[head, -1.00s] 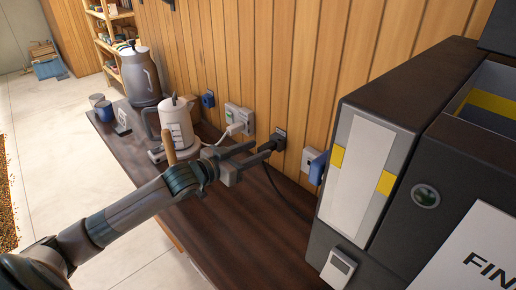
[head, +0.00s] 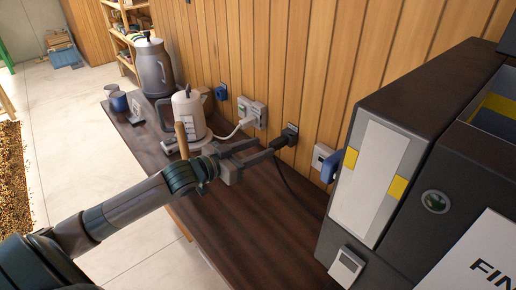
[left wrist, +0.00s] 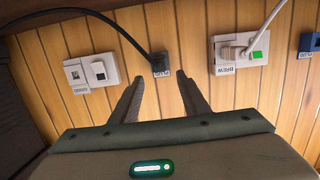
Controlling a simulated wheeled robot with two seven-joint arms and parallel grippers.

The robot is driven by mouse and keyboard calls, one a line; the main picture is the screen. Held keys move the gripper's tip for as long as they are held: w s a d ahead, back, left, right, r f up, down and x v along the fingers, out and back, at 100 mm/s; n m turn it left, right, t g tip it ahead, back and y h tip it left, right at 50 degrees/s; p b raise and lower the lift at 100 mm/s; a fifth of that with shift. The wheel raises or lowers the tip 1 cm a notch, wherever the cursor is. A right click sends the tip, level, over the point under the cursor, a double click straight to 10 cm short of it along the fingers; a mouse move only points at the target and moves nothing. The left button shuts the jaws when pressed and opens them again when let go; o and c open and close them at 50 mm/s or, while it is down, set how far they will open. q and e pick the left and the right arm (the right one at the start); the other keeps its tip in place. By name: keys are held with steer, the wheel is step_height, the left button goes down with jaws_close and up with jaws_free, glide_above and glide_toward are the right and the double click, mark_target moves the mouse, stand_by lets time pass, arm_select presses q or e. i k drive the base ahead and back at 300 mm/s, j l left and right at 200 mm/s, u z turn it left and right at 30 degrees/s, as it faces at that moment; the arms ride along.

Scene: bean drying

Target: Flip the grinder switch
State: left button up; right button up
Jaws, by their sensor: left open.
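A white wall plate with a rocker (left wrist: 98,71) is on the left in the left wrist view, with a small label that seems to read GRIND. In the head view, a white plate (head: 322,158) on the wall beside the large black machine seems to be the same one. My left gripper (head: 264,149) is open and empty, pointing at the wall near a black socket with a cable (head: 290,135). In the left wrist view its fingertips (left wrist: 160,80) lie on either side below that socket (left wrist: 161,65), to the right of the rocker plate. My right gripper is not in view.
The black machine (head: 402,120) fills the right, with a blue part (head: 331,168) beside it at the wall. A white kettle (head: 188,113), a grey jug (head: 152,68) and mugs stand along the dark counter (head: 250,235). A BREW plate (left wrist: 241,50) holds a white plug.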

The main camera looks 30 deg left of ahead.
mark_target(347, 267)
steer(key=k+j, duration=0.25)
steer(key=k, duration=0.2)
steer(key=k+j, duration=0.25)
steer(key=k, duration=0.25)
